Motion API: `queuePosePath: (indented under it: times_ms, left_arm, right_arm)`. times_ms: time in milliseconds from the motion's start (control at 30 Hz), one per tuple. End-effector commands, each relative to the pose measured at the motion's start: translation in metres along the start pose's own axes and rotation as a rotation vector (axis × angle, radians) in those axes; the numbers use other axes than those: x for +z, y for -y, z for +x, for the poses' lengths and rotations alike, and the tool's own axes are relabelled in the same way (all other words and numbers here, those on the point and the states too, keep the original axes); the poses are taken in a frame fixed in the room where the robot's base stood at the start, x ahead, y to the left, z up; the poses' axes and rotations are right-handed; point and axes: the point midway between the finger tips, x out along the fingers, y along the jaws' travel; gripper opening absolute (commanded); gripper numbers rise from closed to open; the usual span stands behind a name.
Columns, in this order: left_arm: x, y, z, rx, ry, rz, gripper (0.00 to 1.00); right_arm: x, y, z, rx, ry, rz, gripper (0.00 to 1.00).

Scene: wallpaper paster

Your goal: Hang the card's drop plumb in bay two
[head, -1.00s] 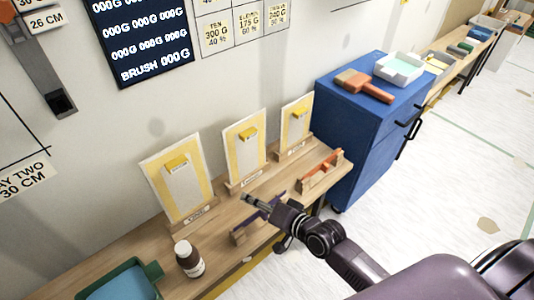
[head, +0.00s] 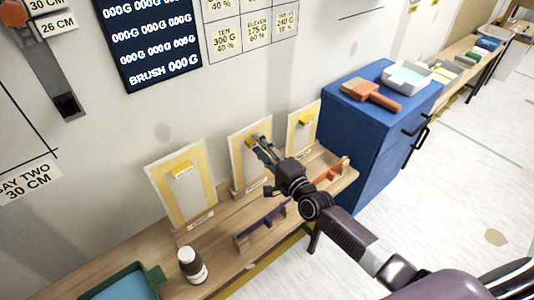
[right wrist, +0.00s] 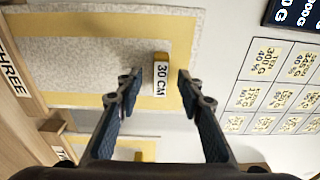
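Three upright boards stand on the wooden bench against the wall, each a pale sheet with a yellow border and a yellow tag at its top: left (head: 182,195), middle (head: 238,160) and right (head: 301,138). My right gripper (head: 262,143) is at the top of the middle board. In the right wrist view its two fingers are apart, with a yellow tag reading "30 CM" (right wrist: 161,73) between or just beyond the tips; contact is not clear. A wall sign (head: 28,181) reads "...AY TWO 30 CM". My left gripper is not in view.
A brown bottle (head: 193,266) and a green tray (head: 157,278) are at the front left. A blue cabinet (head: 370,125) with a brush (head: 372,96) stands at the right.

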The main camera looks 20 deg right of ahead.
Motion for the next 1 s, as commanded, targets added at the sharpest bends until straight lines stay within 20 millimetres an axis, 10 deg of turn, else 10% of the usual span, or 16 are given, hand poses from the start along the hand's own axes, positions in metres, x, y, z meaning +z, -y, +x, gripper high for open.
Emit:
queuePosePath:
  times_ms: [433, 733, 1000]
  left_arm:
    - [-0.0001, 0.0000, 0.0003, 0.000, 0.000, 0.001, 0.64]
    - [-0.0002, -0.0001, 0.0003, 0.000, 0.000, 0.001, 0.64]
    - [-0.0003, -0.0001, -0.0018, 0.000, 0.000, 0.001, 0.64]
  right_arm:
    - [0.0005, 0.0000, 0.0112, 0.000, 0.001, 0.000, 0.34]
    - [0.0003, 0.0000, 0.0110, 0.000, 0.000, -0.001, 0.01]
    - [0.0001, 0.0029, 0.0111, -0.001, 0.000, -0.001, 0.00]
